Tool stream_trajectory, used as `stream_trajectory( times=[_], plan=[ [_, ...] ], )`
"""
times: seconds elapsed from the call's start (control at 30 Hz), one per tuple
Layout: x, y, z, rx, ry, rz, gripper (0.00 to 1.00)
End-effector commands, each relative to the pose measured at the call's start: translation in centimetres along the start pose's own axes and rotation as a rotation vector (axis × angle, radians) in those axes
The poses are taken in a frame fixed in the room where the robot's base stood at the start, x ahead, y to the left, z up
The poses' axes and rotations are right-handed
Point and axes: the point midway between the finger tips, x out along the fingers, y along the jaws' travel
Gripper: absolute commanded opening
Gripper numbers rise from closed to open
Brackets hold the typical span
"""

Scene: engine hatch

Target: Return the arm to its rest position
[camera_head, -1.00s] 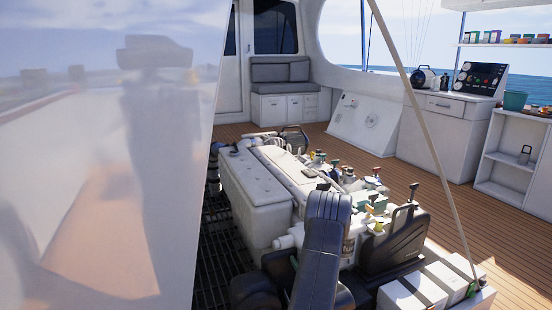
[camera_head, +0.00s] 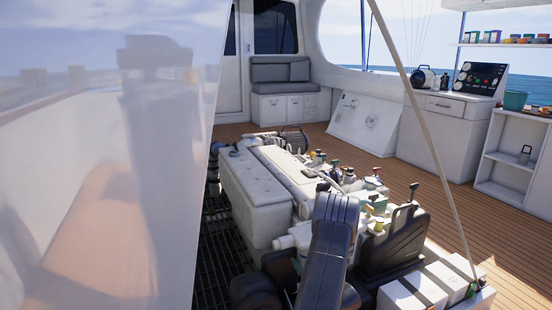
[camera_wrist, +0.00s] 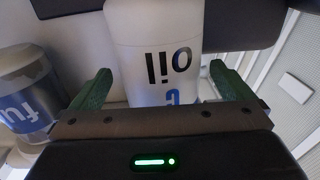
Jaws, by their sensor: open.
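My arm (camera_head: 328,250) is folded in front of the engine in the head view, and its dark upper link shows at the bottom centre. My gripper (camera_wrist: 155,85) shows in the wrist view with its two green fingers wide apart. A white bottle marked "oil" (camera_wrist: 150,40) stands beyond and between the fingers in that view. I cannot tell whether the fingers touch it. In the head view the gripper itself cannot be made out.
The white engine (camera_head: 265,185) fills the middle. A large glossy panel (camera_head: 100,160) is close on the left, and a slanting pole (camera_head: 430,140) crosses the right. A container marked "fu" (camera_wrist: 25,90) is left of the gripper. Open wooden deck (camera_head: 470,205) lies to the right.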

Motion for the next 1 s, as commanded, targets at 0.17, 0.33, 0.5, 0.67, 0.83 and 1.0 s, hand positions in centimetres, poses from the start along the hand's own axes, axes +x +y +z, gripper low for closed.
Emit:
stream_trajectory(
  times=[0.17,0.33,0.5,0.67,0.83,1.0],
  plan=[
    [-3.8,0.2,-0.3,0.005,-0.004,-0.009,1.00],
    [-7.2,0.2,-0.2,0.004,-0.003,-0.009,1.00],
    [-10.5,0.3,-0.2,0.003,-0.003,-0.008,1.00],
    [-13.1,0.3,-0.2,0.004,-0.002,-0.008,1.00],
    [-11.7,0.1,0.2,-0.002,0.001,-0.017,1.00],
    [-8.7,0.0,0.3,-0.003,0.001,-0.017,1.00]
  ],
)
